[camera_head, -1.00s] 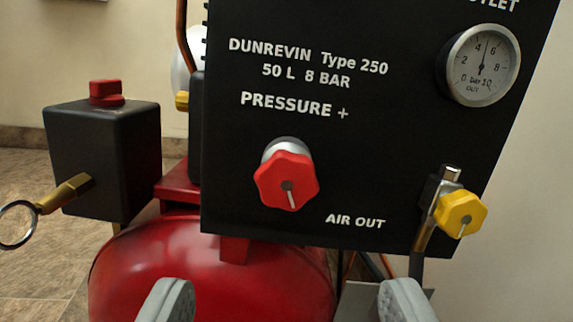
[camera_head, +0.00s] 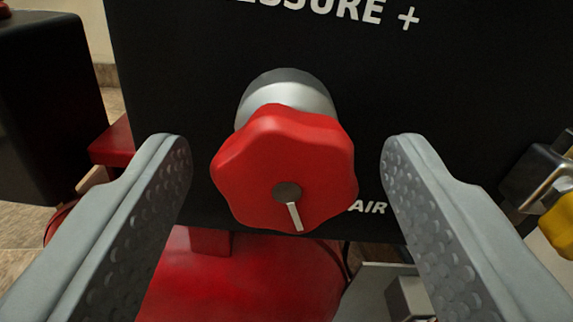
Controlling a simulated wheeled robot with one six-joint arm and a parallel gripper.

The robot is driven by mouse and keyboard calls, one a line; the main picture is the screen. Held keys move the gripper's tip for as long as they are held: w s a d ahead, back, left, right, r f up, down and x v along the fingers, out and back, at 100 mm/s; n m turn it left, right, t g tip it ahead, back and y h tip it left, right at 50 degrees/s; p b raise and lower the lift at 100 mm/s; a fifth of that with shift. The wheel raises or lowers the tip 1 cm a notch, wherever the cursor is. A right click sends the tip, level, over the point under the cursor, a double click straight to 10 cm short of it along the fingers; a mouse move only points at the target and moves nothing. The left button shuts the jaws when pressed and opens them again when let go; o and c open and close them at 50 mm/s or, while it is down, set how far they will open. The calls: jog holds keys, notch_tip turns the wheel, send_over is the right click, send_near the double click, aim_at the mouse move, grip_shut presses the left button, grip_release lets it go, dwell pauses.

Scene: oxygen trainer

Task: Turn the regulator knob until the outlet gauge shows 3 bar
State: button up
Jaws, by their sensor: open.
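The red regulator knob (camera_head: 262,165) is lobed, with a grey centre and a white pointer line aimed down and slightly right. It sits on a silver collar (camera_head: 287,92) on the black panel (camera_head: 420,110). My gripper (camera_head: 285,165) is open, with one finger on each side of the knob. A gap shows between each finger and the knob, so neither appears to touch it. The outlet gauge is out of view now.
A yellow knob (camera_head: 558,225) on a metal valve (camera_head: 535,175) is at the right edge, beyond the right finger. A dark box (camera_head: 45,105) stands at the left. The red tank (camera_head: 235,280) lies below the panel.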

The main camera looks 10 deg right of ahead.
jog(key=shift+c, duration=0.4)
jog(key=c, duration=0.9)
jog(key=shift+n, duration=0.3)
jog(key=n, duration=1.2)
jog(key=shift+a+f+n, duration=0.1)
jog(key=shift+n, duration=0.2)
jog(key=o, duration=1)
